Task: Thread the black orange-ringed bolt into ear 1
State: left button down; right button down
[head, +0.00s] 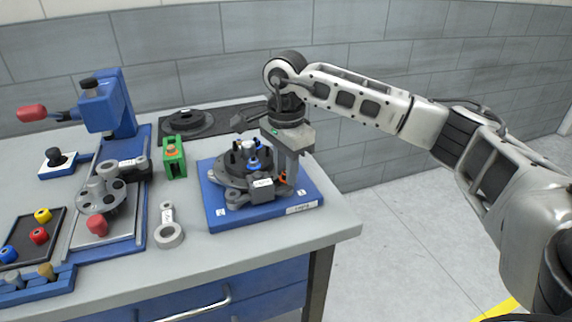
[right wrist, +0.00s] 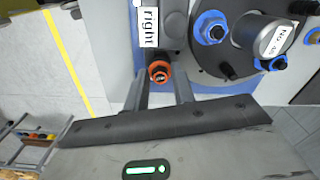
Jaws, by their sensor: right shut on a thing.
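My right gripper (head: 284,176) points down at the right side of the chassis fixture, shut on the black orange-ringed bolt (head: 283,180). In the right wrist view the bolt (right wrist: 159,72) shows its dark head and orange ring between the fingertips (right wrist: 160,82). It lies at the end of a grey part beside a label reading "right" (right wrist: 150,28). The round dark chassis (head: 232,180) sits on the blue base plate (head: 222,215), with blue-ringed bolts (right wrist: 211,27) on it. I cannot tell which ear is ear 1 or how deep the bolt sits. My left gripper is out of view.
A green block (head: 175,160) stands left of the fixture, and a grey ring-ended rod (head: 168,235) lies in front of it. A blue press (head: 105,105) and a tray of coloured parts (head: 30,238) are further left. The table's right edge is close to the fixture.

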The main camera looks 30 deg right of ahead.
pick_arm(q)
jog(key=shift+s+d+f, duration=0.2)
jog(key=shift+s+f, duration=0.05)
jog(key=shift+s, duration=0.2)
pick_arm(e)
jog(key=shift+s+a+f+m, duration=0.1)
jog(key=shift+f+m, duration=0.15)
jog(key=shift+m, duration=0.05)
jog(key=m, duration=0.3)
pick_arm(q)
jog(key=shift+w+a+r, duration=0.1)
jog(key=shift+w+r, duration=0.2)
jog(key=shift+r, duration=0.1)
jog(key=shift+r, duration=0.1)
pick_arm(e)
jog(key=shift+m, duration=0.3)
pick_arm(q)
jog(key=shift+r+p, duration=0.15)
jog(key=shift+p, duration=0.3)
pick_arm(e)
jog(key=m, duration=0.3)
jog(key=shift+f, duration=0.15)
